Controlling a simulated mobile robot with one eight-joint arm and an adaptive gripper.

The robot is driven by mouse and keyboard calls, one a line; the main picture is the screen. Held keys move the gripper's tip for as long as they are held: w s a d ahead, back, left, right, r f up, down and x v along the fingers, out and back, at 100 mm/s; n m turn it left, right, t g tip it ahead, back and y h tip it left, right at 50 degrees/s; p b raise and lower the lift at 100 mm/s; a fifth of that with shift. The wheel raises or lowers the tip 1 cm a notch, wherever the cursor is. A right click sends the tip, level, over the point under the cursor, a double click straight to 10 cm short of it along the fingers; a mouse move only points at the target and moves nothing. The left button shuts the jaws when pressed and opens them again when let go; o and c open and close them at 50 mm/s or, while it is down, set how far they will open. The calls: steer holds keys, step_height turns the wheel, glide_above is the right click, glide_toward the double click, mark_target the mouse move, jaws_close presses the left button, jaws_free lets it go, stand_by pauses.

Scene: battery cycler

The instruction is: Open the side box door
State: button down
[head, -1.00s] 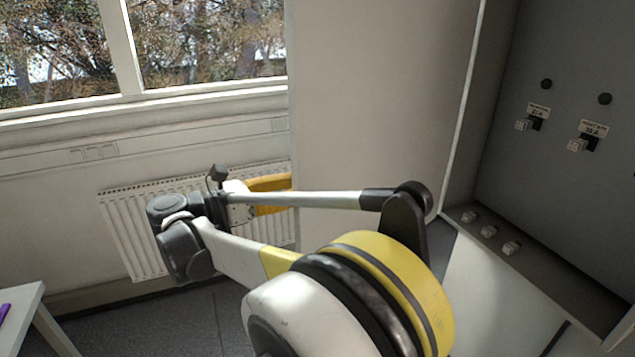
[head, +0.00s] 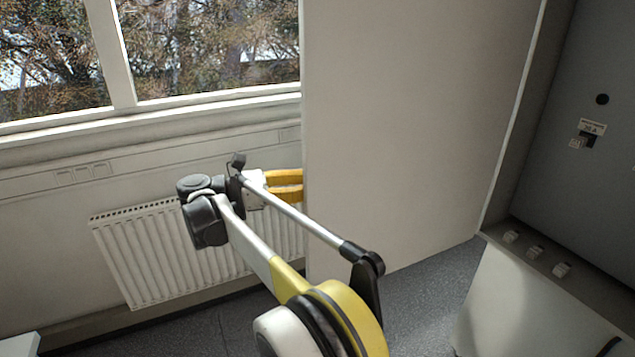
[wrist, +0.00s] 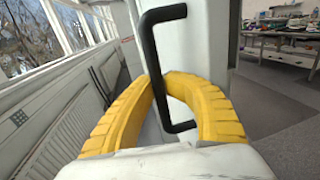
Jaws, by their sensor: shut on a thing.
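The side box door (head: 405,125) is a pale grey panel that stands swung wide open, left of the grey box interior (head: 590,150). My gripper (head: 285,186) is at the door's left, free edge, with its yellow fingers partly hidden behind the panel. In the wrist view, the door (wrist: 195,40) carries a black bar handle (wrist: 152,55). My gripper's yellow fingers (wrist: 165,85) are closed around this handle, one on each side.
A radiator (head: 170,250) and window (head: 200,50) are behind my arm. Grey floor (head: 425,290) is clear below the door. A cluttered workbench (wrist: 285,38) stands far off.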

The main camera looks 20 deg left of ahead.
steer(key=shift+a, duration=0.1)
steer(key=c, duration=1.5)
jaws_free()
steer(key=shift+s, duration=0.1)
steer(key=shift+o, duration=0.4)
steer(key=shift+a, duration=0.15)
steer(key=v, duration=0.7)
steer(key=shift+s, duration=0.15)
steer(key=shift+f, duration=0.1)
